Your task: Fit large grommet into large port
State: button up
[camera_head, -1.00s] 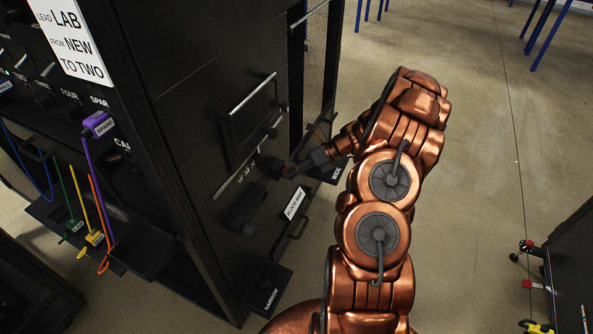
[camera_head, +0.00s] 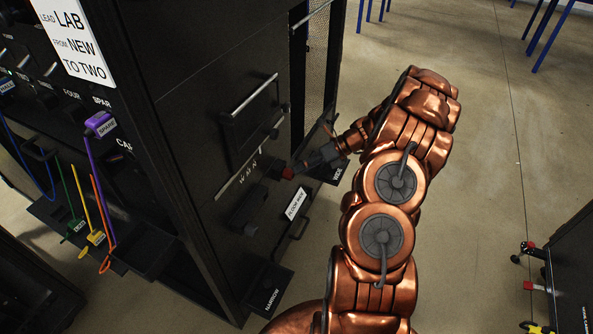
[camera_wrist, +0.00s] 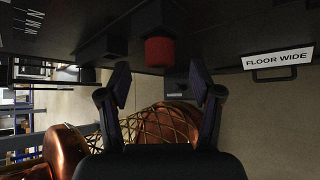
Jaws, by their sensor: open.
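A red piece (camera_wrist: 159,51), which looks like the grommet, sits against a black block on the dark rack panel in the wrist view. It also shows as a small red spot in the head view (camera_head: 288,173). My gripper (camera_wrist: 160,84) is open and empty, its two dark fingers spread below the red piece and apart from it. In the head view my gripper (camera_head: 304,167) is just right of the red piece. Whether the red piece is fully seated in a port cannot be told; its inner end is hidden.
The rack panel (camera_head: 225,150) has handles and W, M, N lettering. Trays marked WIDE (camera_head: 326,173) and NARROW (camera_head: 268,290) project below. A "FLOOR WIDE" label (camera_wrist: 278,59) is on the right in the wrist view. Open floor (camera_head: 480,160) lies to the right.

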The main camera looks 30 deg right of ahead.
jog(key=v, duration=0.9)
dwell(0.3)
